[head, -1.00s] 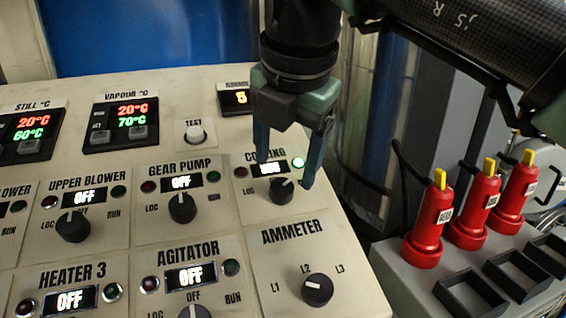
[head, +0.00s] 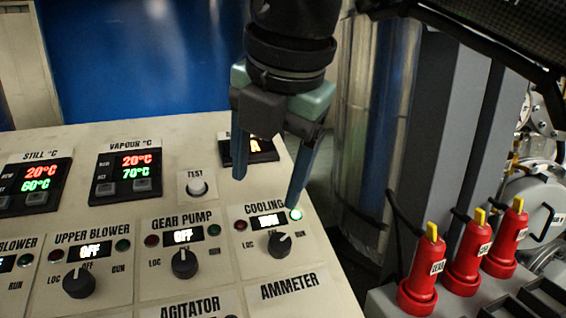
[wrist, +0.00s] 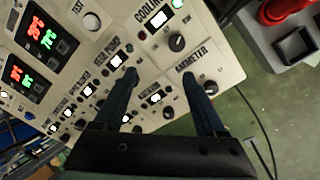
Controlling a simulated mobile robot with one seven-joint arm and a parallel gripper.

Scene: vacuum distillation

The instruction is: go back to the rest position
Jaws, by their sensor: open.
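My gripper (head: 266,190) is open and empty, its two blue fingers pointing down above the cooling section of the control panel (head: 75,135). It is apart from the cooling knob (head: 280,244), which shows below the fingertips. The cooling display (head: 268,221) is lit and the green lamp (head: 296,214) beside it glows. In the wrist view my gripper (wrist: 161,80) shows both fingers spread over the panel, with the cooling knob (wrist: 177,42) beyond them. The fingers partly hide the panel and the ammeter display behind.
Several red plugs with yellow tops, one of them a red plug (head: 419,275), stand on a grey box at the right. A shiny metal column (head: 362,130) rises behind the panel. Other knobs, such as the gear pump knob (head: 184,264), stick up from the panel.

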